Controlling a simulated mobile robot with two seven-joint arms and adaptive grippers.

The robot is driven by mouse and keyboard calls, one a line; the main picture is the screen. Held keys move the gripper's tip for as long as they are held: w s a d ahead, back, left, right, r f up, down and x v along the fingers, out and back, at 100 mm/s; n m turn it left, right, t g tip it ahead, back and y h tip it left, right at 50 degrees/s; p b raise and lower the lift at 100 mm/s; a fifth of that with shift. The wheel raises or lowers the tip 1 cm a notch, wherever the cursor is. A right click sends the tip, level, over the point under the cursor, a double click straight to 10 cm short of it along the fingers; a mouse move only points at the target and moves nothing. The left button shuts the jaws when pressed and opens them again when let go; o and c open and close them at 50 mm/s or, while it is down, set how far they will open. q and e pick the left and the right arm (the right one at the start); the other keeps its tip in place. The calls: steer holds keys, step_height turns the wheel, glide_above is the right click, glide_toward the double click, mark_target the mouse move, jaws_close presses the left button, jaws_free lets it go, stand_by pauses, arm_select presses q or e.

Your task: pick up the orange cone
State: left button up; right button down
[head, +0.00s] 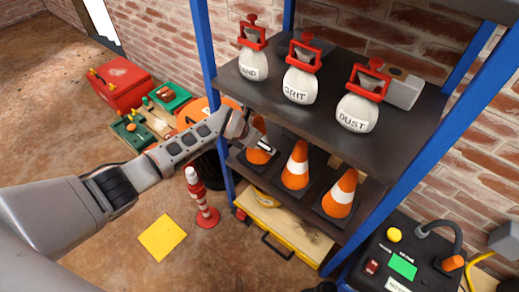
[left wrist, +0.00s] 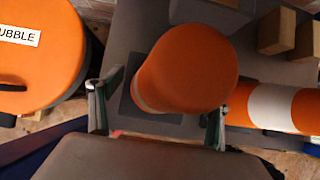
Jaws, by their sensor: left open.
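Three orange cones with white bands and dark square bases stand on the middle shelf: a left one (head: 260,156), a middle one (head: 296,168) and a right one (head: 340,195). My left gripper (head: 256,141) is at the left cone and partly covers it. In the left wrist view my left gripper (left wrist: 157,115) is open, with its fingers apart on either side of an orange cone (left wrist: 185,65). Contact cannot be told. My right gripper is not in view.
The upper shelf (head: 325,112) holds sacks marked sand (head: 253,64), grit (head: 300,85) and dust (head: 357,112), close above my arm. A blue post (head: 203,45) stands beside it. An orange "UBBLE"-labelled container (left wrist: 40,65) is at left. A red-and-white post (head: 201,195) stands on the floor.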

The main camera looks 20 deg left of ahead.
arm_select(q)
steer(key=shift+r, duration=0.1)
steer(key=c, duration=1.5)
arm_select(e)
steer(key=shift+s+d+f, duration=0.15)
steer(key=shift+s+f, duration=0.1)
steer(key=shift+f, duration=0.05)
arm_select(q)
steer(key=shift+r, duration=0.15)
